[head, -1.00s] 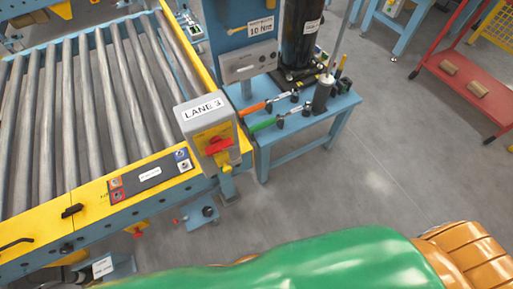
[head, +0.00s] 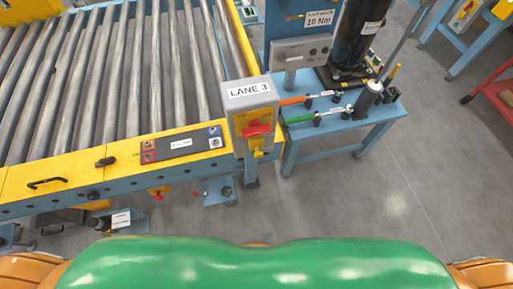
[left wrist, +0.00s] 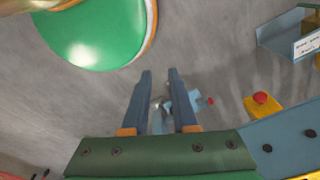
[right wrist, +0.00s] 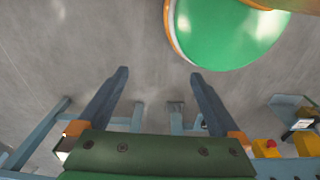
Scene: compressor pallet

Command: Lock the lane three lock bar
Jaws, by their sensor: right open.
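The grey LANE 3 box (head: 251,107) stands at the front right corner of the roller conveyor in the head view. A red handle (head: 257,131) lies roughly level across its yellow front plate, with a yellow piece (head: 257,153) below. I cannot tell which part is the lock bar, or its lock state. My left gripper (left wrist: 160,72) is open and empty in the left wrist view, fingers apart above the floor. My right gripper (right wrist: 159,73) is open and empty in the right wrist view. Neither gripper shows in the head view, and neither touches the box.
The conveyor's yellow front rail (head: 60,174) carries a dark button panel (head: 181,144). A blue bench (head: 345,125) with orange and green-handled tools adjoins the box on the right. A red emergency button (left wrist: 260,97) shows in the left wrist view. Grey floor (head: 400,200) is clear at right.

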